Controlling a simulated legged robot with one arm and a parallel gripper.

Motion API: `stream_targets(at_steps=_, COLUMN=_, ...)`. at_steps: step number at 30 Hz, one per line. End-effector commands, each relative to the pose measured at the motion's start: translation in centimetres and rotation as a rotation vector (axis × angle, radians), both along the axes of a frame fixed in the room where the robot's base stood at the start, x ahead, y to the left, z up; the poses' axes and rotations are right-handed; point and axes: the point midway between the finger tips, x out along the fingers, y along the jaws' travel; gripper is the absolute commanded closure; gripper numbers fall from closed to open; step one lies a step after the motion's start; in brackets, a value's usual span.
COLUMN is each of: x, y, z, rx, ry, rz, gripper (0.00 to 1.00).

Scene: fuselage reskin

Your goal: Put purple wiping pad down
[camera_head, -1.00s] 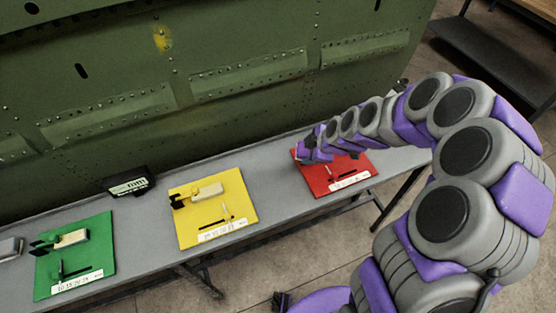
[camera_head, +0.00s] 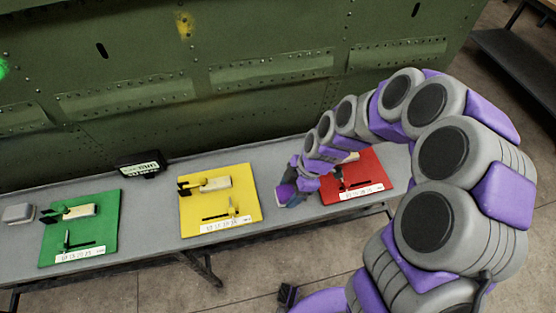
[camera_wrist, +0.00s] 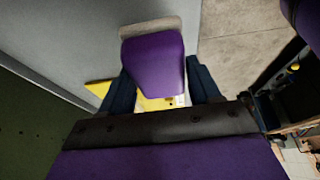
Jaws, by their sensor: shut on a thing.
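My gripper (camera_wrist: 160,78) is shut on the purple wiping pad (camera_wrist: 153,62), with a dark finger on each side of it. The pad has a purple body and a pale grey-beige strip along its far end. In the head view, my gripper (camera_head: 291,187) is over the grey bench (camera_head: 276,222), between the yellow mat and the red mat. There the pad is small and partly hidden by the gripper. I cannot tell whether the pad touches the bench.
A red mat (camera_head: 374,181), a yellow mat (camera_head: 196,219) and a green mat (camera_head: 106,209) with tools lie on the bench. A green riveted panel (camera_head: 250,75) rises along the back.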

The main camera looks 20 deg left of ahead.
Motion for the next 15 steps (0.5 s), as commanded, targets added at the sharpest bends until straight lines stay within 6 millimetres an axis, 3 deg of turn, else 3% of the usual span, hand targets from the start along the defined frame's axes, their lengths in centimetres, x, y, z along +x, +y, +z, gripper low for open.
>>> stream_targets(at_steps=15, x=7.9, y=4.8, z=-1.1, rx=0.000, ry=-0.005, rz=-0.001, gripper=0.76)
